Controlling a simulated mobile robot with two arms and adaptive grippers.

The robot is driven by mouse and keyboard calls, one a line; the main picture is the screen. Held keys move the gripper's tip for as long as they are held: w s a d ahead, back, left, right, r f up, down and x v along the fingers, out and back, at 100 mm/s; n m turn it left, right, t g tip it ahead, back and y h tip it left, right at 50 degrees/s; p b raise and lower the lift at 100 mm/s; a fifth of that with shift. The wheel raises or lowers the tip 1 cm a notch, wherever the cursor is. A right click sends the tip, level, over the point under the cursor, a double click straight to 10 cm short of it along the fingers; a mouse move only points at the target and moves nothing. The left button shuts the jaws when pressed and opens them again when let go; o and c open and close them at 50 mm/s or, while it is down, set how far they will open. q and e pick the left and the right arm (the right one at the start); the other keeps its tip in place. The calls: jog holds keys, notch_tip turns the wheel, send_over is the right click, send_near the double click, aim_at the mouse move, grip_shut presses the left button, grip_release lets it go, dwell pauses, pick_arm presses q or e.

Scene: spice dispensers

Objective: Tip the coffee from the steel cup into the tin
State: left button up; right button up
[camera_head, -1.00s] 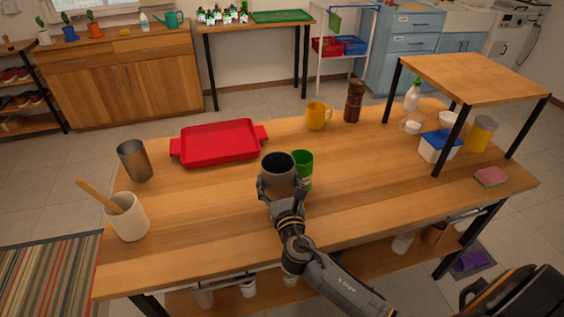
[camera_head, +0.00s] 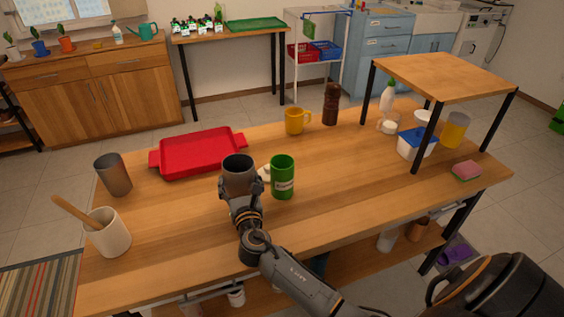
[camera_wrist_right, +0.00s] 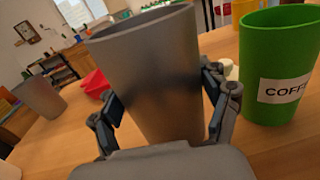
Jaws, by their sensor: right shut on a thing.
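A grey steel cup (camera_head: 238,174) is held in my right gripper (camera_head: 240,192), whose fingers close on its sides. It looks roughly upright, and its contents cannot be made out. It also fills the middle of the right wrist view (camera_wrist_right: 155,75). The green tin (camera_head: 283,178), with a white label reading "COFF…" in the wrist view (camera_wrist_right: 275,65), stands open-topped on the table just right of the cup, with a small gap. A second steel cup (camera_head: 113,176) stands at the table's left. My left gripper is not in view.
A red tray (camera_head: 198,152) lies behind the cup. A small pale item (camera_head: 264,173) sits between cup and tin. A white crock (camera_head: 107,233) with a wooden utensil stands front left. A yellow mug (camera_head: 296,121) and brown grinder (camera_head: 331,104) stand behind.

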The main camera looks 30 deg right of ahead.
aim_at(249, 160)
jog(key=shift+d+r+m, duration=0.15)
jog(key=shift+d+m, duration=0.15)
jog(key=shift+m, duration=0.5)
jog(key=shift+s+d+r+m, duration=0.1)
jog(key=shift+d+r+m, duration=0.35)
jog(key=shift+m, duration=0.3)
jog(key=shift+s+d+r+m, duration=0.1)
jog(key=shift+d+r+m, duration=0.3)
jog(key=shift+m, duration=0.35)
jog(key=shift+m+g+y, duration=0.3)
jog(key=shift+m+y, duration=0.1)
jog(key=shift+m, duration=0.5)
jog(key=r+p, duration=0.2)
jog(key=r, duration=0.1)
jog(key=r+p, duration=0.1)
jog(key=shift+s+d+r+p, duration=0.1)
jog(key=shift+d+r+p, duration=0.05)
jog(key=shift+d+p, duration=0.25)
jog(key=shift+d+r+m, duration=0.1)
jog(key=shift+r+m, duration=0.15)
jog(key=shift+m, duration=0.05)
jog(key=shift+s, duration=0.1)
jog(key=shift+r+m, duration=0.3)
jog(key=shift+m, duration=0.3)
jog(key=shift+f+b, duration=0.7)
jog(key=shift+f+m+y+b, duration=0.3)
jog(key=shift+f+m+b, duration=0.15)
jog(key=shift+m+b, duration=0.2)
jog(key=shift+r+m, duration=0.45)
